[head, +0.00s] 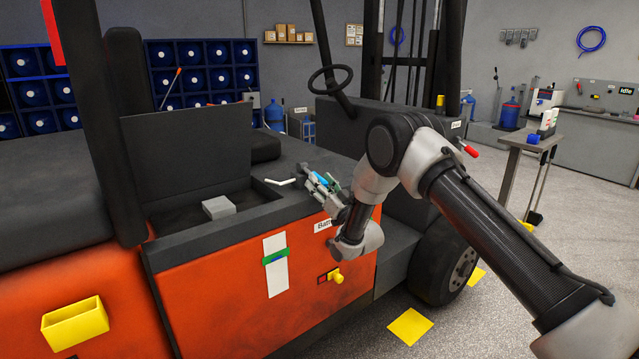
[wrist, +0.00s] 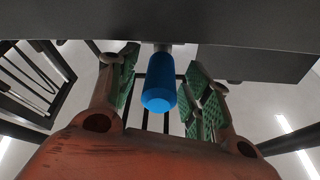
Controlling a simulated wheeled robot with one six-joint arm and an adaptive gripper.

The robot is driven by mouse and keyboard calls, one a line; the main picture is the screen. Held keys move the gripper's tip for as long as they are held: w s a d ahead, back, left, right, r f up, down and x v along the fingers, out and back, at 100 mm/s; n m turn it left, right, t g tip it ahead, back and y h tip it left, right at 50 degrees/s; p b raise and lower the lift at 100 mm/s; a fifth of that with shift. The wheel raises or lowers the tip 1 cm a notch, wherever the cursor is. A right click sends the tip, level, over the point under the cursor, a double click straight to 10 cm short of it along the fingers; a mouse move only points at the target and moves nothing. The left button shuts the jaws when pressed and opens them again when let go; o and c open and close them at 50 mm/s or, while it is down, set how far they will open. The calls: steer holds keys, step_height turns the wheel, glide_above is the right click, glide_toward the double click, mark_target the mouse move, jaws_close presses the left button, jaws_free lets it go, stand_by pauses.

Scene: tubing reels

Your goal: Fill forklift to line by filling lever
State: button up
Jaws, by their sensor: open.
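The orange and black forklift (head: 222,310) stands in front of me with a dark compartment open on its top. On its side is a white upright strip (head: 275,285) with a green line marker (head: 275,256). A blue-handled lever (head: 319,178) is at the edge of the top; its handle also shows in the wrist view (wrist: 158,85). My gripper (head: 326,184) is open around the blue handle. Its green-padded fingers stand on either side of the handle in the wrist view, and no firm grip shows.
A yellow knob (head: 336,276) sticks out of the forklift's side below my gripper. A grey block (head: 218,207) lies in the compartment, with a white handle (head: 281,182) near it. A steering wheel (head: 331,80) stands behind. A small table (head: 522,141) and open floor lie right.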

mark_target(319, 177)
steer(key=shift+w+a+r, duration=0.2)
steer(key=shift+w+a, duration=0.05)
steer(key=shift+w, duration=0.05)
jaws_close()
steer(key=shift+r, duration=0.1)
steer(key=shift+s+r+g+h, duration=0.15)
steer(key=shift+r+g+h, duration=0.85)
steer(key=shift+r+g, duration=0.55)
steer(key=shift+w+a+r+g+h, duration=0.15)
steer(key=shift+w+r+g+h, duration=0.05)
steer(key=shift+r+g+h, duration=0.55)
steer(key=shift+w+a+r+g+h, duration=0.1)
steer(key=shift+w+r+g+h, duration=0.05)
steer(key=shift+r+g+h, duration=0.55)
steer(key=shift+r, duration=0.1)
jaws_free()
